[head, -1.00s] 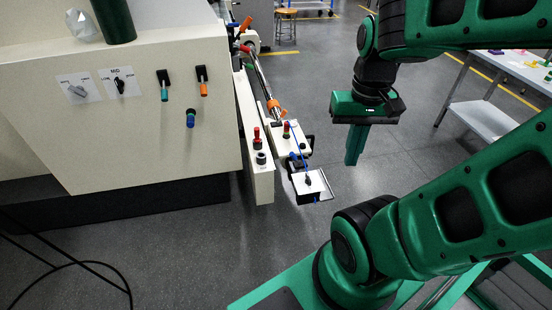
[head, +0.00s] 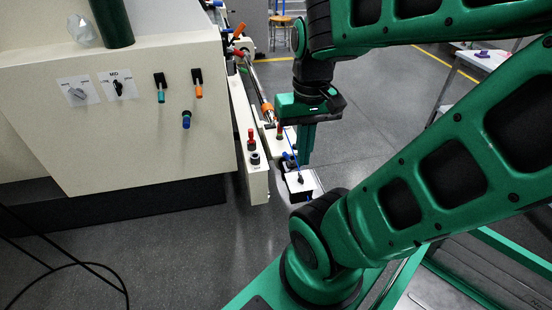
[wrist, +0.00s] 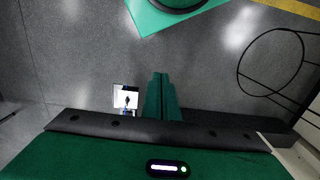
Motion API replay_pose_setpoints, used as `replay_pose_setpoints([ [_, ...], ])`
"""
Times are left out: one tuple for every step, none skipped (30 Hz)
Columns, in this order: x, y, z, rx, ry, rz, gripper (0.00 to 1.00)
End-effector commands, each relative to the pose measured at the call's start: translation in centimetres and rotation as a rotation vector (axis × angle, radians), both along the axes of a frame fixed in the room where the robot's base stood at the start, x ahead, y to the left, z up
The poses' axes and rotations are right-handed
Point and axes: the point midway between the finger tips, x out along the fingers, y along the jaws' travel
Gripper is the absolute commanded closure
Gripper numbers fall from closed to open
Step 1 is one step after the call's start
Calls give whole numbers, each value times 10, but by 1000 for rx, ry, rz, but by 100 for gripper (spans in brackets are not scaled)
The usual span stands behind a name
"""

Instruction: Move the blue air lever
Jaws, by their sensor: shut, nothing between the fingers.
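A blue-tipped lever (head: 186,119) hangs on the front of the cream cabinet in the head view, below a teal-tipped lever (head: 160,88) and an orange-tipped one (head: 198,84). Another blue handle (head: 217,4) shows at the top edge, behind the cabinet. I cannot tell which blue one is the air lever. My gripper (head: 304,160) points down, beside the end of the cream rail and right of the cabinet, apart from both blue levers. In the wrist view its green fingers (wrist: 160,78) are together with nothing between them.
A stool (head: 281,20) stands far back.

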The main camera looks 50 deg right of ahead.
Motion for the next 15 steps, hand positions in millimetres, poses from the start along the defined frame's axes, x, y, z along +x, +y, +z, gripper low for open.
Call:
replay_pose_setpoints([
  [5, -2, 1, 1, 3, 10, 100],
  [9, -4, 1, 2, 6, 20, 100],
  [16, -6, 1, 3, 13, 34, 100],
  [22, -8, 1, 4, 19, 46, 100],
  [29, -11, 1, 4, 25, 62, 100],
  [38, -16, 0, 5, 34, 83, 100],
  [46, -20, 0, 5, 39, 103, 100],
  [55, -24, -1, 5, 46, 123, 100],
  [66, -30, -3, 5, 55, 150, 100],
  [74, -35, -5, 4, 63, 170, 100],
  [83, -39, -7, 5, 71, 192, 100],
  [94, -45, -10, 2, 81, 219, 100],
  [103, -50, -13, 0, 87, 239, 100],
  [111, -54, -16, -2, 97, 259, 100],
  [122, -60, -21, -4, 108, 287, 100],
])
